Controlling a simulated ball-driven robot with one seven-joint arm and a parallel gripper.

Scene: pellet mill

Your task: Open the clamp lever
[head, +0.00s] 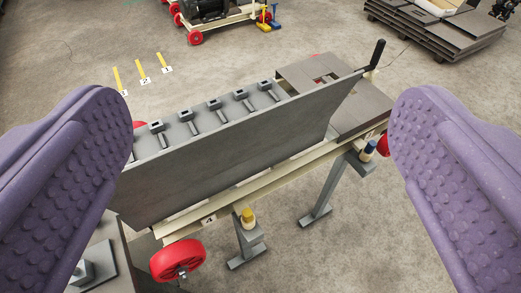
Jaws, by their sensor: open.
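The likely clamp lever (376,56) is a dark upright handle at the far right end of a grey plate assembly. A thin bar runs from its foot toward the grey plate (230,150). My gripper (262,125) shows as two purple, studded fingers at the left and right sides of the picture. The fingers are wide apart with nothing between them. The handle is beyond them, near the right finger's side in the picture, and neither finger appears to touch it.
A row of several grey clamps (215,104) lines the plate's far edge. A cream frame (270,186) carries it, with a red wheel (176,260) and grey legs. A machine on red wheels (205,12) and stacked panels (436,25) stand behind. Concrete floor between is mostly clear.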

